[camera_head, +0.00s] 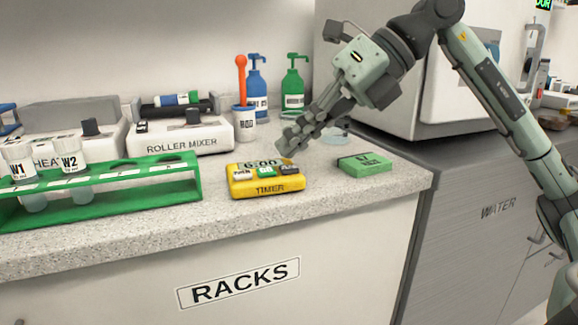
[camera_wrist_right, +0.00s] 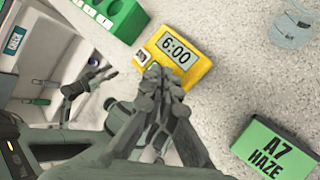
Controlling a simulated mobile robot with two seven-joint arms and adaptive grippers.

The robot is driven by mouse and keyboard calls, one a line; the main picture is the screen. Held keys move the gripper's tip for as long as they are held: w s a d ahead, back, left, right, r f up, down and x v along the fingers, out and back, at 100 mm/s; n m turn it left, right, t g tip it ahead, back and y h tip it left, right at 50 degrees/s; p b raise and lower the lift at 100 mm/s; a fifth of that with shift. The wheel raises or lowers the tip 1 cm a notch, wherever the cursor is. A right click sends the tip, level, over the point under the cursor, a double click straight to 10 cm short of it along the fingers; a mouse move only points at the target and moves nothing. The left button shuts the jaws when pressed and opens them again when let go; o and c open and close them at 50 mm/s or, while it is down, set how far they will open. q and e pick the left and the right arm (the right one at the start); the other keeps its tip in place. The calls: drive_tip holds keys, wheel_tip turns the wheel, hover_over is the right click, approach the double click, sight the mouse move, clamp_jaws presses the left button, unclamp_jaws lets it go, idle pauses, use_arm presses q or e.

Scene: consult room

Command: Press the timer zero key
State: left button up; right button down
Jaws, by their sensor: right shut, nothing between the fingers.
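The yellow timer (camera_head: 265,188) lies on the speckled counter near its front edge, its display reading 6:00. My right gripper (camera_head: 287,150) is shut and empty, fingertips pointing down at the timer's back right. In the right wrist view its fingertips (camera_wrist_right: 168,75) overlap the key side of the timer (camera_wrist_right: 195,70) and hide most keys; I cannot tell whether they touch. A jointed part, apparently my left gripper (camera_wrist_right: 85,88), shows there, its jaw state unclear.
A green box (camera_head: 364,164) lies right of the timer, labelled A7 HAZE in the wrist view. A green tube rack (camera_head: 130,187) stands to the left. Behind are the roller mixer (camera_head: 180,138), a cup (camera_head: 244,125) and two pump bottles (camera_head: 294,90).

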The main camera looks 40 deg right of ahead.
sight(295, 167)
idle(0.4)
drive_tip(key=shift+f+b, duration=0.4)
drive_tip(key=shift+b, duration=0.1)
drive_tip(key=shift+f+b, duration=0.5)
idle(0.5)
idle(0.4)
drive_tip(key=shift+r+p, duration=0.85)
drive_tip(key=shift+r, duration=0.05)
wheel_tip(295, 167, up, 5)
drive_tip(key=p, duration=0.5)
drive_tip(key=shift+r, duration=0.1)
